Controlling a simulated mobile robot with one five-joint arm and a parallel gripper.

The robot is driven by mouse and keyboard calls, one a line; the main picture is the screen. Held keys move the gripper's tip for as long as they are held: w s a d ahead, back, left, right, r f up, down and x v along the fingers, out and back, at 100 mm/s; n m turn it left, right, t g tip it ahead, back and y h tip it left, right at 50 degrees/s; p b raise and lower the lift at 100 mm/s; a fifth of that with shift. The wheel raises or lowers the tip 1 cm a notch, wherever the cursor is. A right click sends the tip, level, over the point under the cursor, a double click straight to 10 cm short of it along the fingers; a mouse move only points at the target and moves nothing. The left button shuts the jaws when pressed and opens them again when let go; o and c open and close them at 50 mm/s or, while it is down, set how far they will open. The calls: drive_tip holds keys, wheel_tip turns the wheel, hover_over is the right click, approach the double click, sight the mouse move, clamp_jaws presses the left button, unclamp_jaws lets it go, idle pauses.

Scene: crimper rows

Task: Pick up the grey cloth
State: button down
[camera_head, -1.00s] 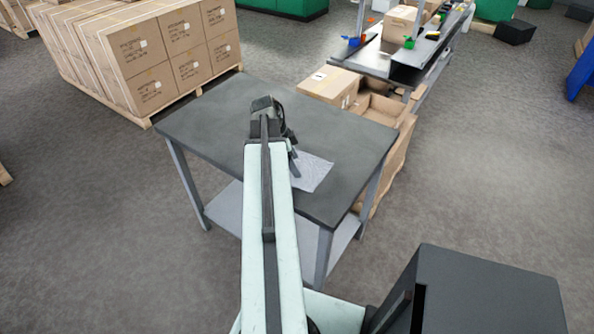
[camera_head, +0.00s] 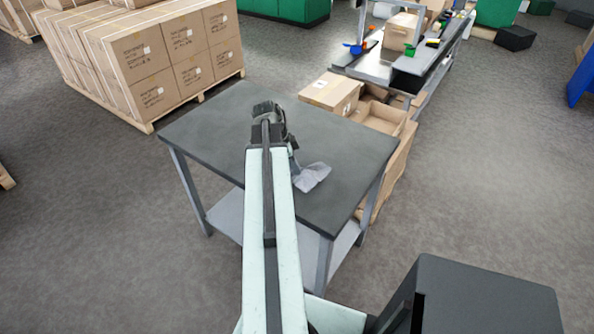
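The grey cloth (camera_head: 313,177) lies on the dark table (camera_head: 215,133), right of my arm. It looks bunched and crumpled, with its left part hidden behind my arm and gripper. My gripper (camera_head: 294,170) is at the cloth's left edge, with a finger pointing down to it. My arm hides most of the gripper, and the fingertips are too small to tell if they are shut on the cloth.
Stacked cartons (camera_head: 165,60) stand on a pallet at the back left. A closed carton (camera_head: 331,92) and an open cardboard box (camera_head: 398,165) stand behind and right of the table. A workbench (camera_head: 380,68) is farther back. The rest of the tabletop is clear.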

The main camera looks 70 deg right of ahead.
wheel_tip(320, 180, up, 10)
drive_tip(key=p, duration=0.8)
drive_tip(key=shift+r+p, duration=0.15)
drive_tip(key=shift+p, duration=0.15)
